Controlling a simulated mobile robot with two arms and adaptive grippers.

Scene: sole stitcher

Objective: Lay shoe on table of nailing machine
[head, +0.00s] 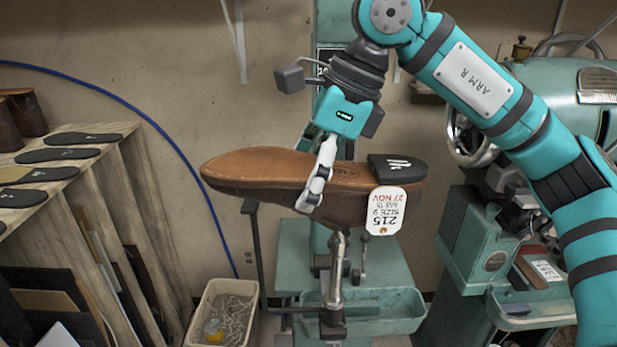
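A brown shoe (260,190) is in the middle of the head view, upside down and roughly level. Its tan sole (265,165) faces up, its toe points left and its black heel (398,168) is at the right. A white tag (388,209) hangs at the heel end. My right gripper (316,190) comes down from above at the shoe's waist, with a pale finger against the near side. The far finger is hidden. A metal post (336,270) stands below the shoe; I cannot tell whether they touch. My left gripper is not in view.
A teal machine with a tray (398,312) stands behind the post. Another teal machine (478,240) with a small shelf (515,318) is at the right, partly behind my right arm. A wooden rack (85,195) with soles is at the left. A bin (190,325) sits low beside it.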

